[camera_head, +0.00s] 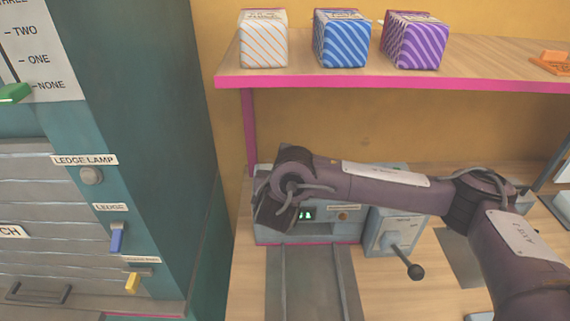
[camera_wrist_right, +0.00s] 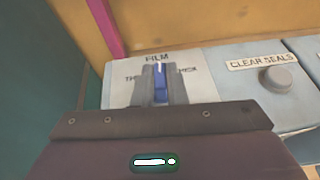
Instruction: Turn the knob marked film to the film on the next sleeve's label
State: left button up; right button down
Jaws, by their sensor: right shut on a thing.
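The film knob (camera_wrist_right: 161,90) is blue with a white line pointing roughly straight up. It sits on a pale plate marked FILM (camera_wrist_right: 157,58), with partly hidden words that look like THIN at left and THICK at right. My right gripper (camera_wrist_right: 160,82) is shut on the knob, one finger on each side. In the head view my right gripper (camera_head: 275,215) covers the left part of the grey machine (camera_head: 325,232), hiding the knob. I cannot identify a sleeve label; three striped boxes, white and orange (camera_head: 263,45), blue (camera_head: 341,45) and purple (camera_head: 414,46), have unreadable top labels. My left gripper is out of view.
A CLEAR SEALS button (camera_wrist_right: 277,79) is right of the knob. A teal cabinet (camera_head: 150,130) rises close at left, and a pink-edged shelf (camera_head: 400,85) runs above. Rails (camera_head: 312,285) lie in front.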

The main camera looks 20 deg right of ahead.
jog(key=m+h+p, duration=0.1)
jog(key=p, duration=0.2)
jog(key=m+g+h+p, duration=0.1)
jog(key=p, duration=0.2)
jog(key=m+g+h+p, duration=0.1)
jog(key=m+h+p, duration=0.1)
jog(key=p, duration=0.1)
jog(key=shift+w+a+r, duration=0.1)
jog(key=shift+a+r, duration=0.15)
jog(key=shift+a, duration=0.05)
jog(key=shift+f+m+g+h+p, duration=0.1)
jog(key=shift+m+g+h+p, duration=0.3)
jog(key=shift+g, duration=0.2)
jog(key=shift+w+a+f+m+g+h, duration=0.1)
jog(key=shift+f+m+g+h, duration=0.05)
jog(key=shift+m+g+h, duration=0.55)
jog(key=shift+w+m+g+h, duration=0.15)
jog(key=shift+m+g+h, duration=0.55)
jog(key=shift+m+g, duration=0.5)
jog(key=shift+m, duration=0.3)
jog(key=c, duration=1.5)
grip_release()
jog(key=shift+w, duration=0.1)
jog(key=shift+o, duration=0.2)
